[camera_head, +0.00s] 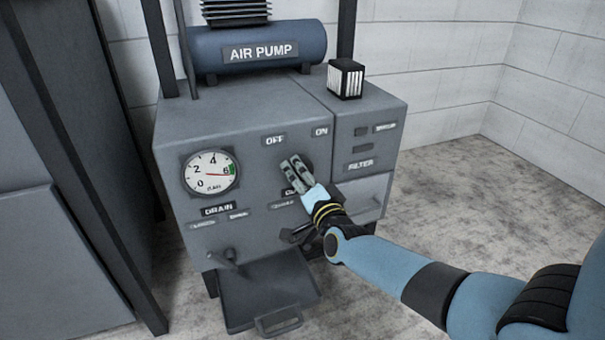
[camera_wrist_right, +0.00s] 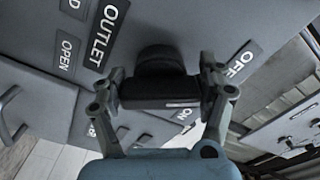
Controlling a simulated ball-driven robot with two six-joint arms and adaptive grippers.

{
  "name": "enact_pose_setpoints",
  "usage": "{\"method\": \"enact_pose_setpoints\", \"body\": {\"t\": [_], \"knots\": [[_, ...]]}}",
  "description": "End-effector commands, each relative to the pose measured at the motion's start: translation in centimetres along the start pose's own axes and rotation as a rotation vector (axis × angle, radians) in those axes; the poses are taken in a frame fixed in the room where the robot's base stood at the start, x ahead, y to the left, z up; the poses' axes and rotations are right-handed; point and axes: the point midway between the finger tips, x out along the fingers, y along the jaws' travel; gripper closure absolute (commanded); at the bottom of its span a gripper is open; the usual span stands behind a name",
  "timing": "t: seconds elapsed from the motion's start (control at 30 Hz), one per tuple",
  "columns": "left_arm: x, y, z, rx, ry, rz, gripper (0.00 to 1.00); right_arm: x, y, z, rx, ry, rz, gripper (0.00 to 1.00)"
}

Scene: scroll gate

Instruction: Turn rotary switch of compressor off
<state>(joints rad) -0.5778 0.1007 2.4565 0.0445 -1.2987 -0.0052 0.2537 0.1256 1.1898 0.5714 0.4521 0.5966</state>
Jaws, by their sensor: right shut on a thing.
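The compressor (camera_head: 170,140) is a grey cabinet with a blue AIR PUMP tank on top. Its black rotary switch (camera_wrist_right: 160,88) shows in the right wrist view between the fingers of my right gripper (camera_wrist_right: 160,95), which is shut on it. In the head view my right gripper (camera_head: 293,170) is at the front panel, below the OFF label (camera_head: 275,140) and the ON label (camera_head: 320,132), and mostly hides the switch. My left gripper is not in view.
A round gauge (camera_head: 210,172) sits left of the switch, with a DRAIN label (camera_head: 217,210) below it. A lever (camera_head: 228,262) and a tray (camera_head: 265,290) stick out low at the front. A dark cabinet (camera_head: 50,150) stands at the left. The floor at right is clear.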

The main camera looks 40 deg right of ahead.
Motion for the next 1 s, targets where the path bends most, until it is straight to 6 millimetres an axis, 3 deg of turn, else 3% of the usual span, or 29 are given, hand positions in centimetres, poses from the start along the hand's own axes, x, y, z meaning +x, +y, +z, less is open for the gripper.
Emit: {"method": "enact_pose_setpoints", "body": {"t": [0.63, 0.67, 0.7, 0.8, 1.0], "knots": [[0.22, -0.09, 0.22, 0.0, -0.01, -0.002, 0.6, -0.12, 0.22, 0.16, -0.049, -0.003, 0.004, 0.59], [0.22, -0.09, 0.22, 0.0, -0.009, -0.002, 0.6, -0.12, 0.22, 0.16, -0.049, -0.003, 0.004, 0.23], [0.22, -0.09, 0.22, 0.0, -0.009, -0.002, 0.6, -0.11, 0.22, 0.15, -0.049, -0.003, 0.004, 0.18], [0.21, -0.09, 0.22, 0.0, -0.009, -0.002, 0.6, -0.09, 0.17, 0.12, -0.048, -0.002, 0.003, 0.05], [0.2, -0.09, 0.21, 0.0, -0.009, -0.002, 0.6, -0.04, 0.1, 0.06, -0.047, -0.001, 0.001, 0.05]]}}
